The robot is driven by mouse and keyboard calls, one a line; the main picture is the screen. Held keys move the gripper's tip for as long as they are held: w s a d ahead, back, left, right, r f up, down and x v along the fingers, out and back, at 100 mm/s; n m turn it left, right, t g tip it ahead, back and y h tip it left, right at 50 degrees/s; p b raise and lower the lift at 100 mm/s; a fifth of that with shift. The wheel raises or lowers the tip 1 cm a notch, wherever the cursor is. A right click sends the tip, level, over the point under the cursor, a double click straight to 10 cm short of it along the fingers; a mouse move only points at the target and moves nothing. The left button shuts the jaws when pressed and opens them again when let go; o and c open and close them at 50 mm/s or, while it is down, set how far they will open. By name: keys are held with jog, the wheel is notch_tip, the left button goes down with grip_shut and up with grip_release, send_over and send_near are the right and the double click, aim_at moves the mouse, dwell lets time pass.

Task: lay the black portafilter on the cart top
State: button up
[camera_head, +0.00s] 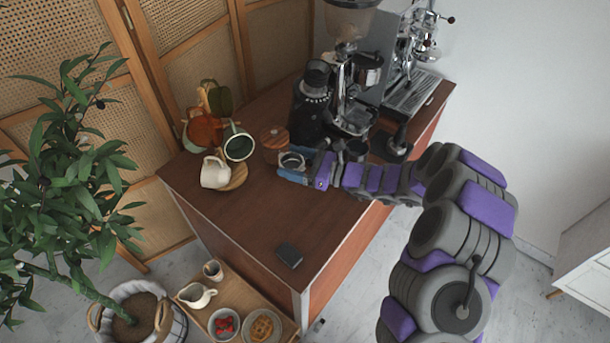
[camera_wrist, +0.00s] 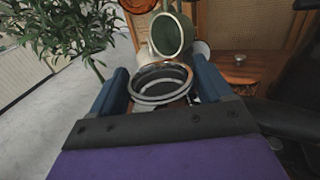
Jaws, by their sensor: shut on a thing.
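The portafilter's round metal basket (camera_head: 291,160) is between the blue fingers of my gripper (camera_head: 296,167), over the left-middle part of the wooden cart top (camera_head: 250,225). In the wrist view the shiny ring (camera_wrist: 162,84) sits between both fingers of my gripper (camera_wrist: 161,88), its opening facing up. My gripper is shut on it. The black handle is not clearly visible. I cannot tell whether the portafilter touches the top or is held just above it.
A cream cup (camera_head: 214,173) and a tilted green-lined cup (camera_head: 239,146) are left of my gripper. A black grinder (camera_head: 311,105) and espresso machine (camera_head: 405,70) stand behind. A dark small box (camera_head: 289,254) lies near the front. The front-middle top is otherwise clear.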

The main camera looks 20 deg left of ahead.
jog(key=shift+s+a+n+g, duration=0.15)
jog(key=shift+a+g, duration=0.1)
jog(key=shift+a, duration=0.35)
jog(key=shift+s+a+n+g, duration=0.15)
jog(key=shift+a+g, duration=0.1)
jog(key=shift+a, duration=0.35)
jog(key=shift+f, duration=0.3)
notch_tip(320, 180, down, 9)
jog(key=shift+f+b, duration=0.1)
jog(key=shift+b, duration=0.65)
jog(key=shift+d, duration=0.1)
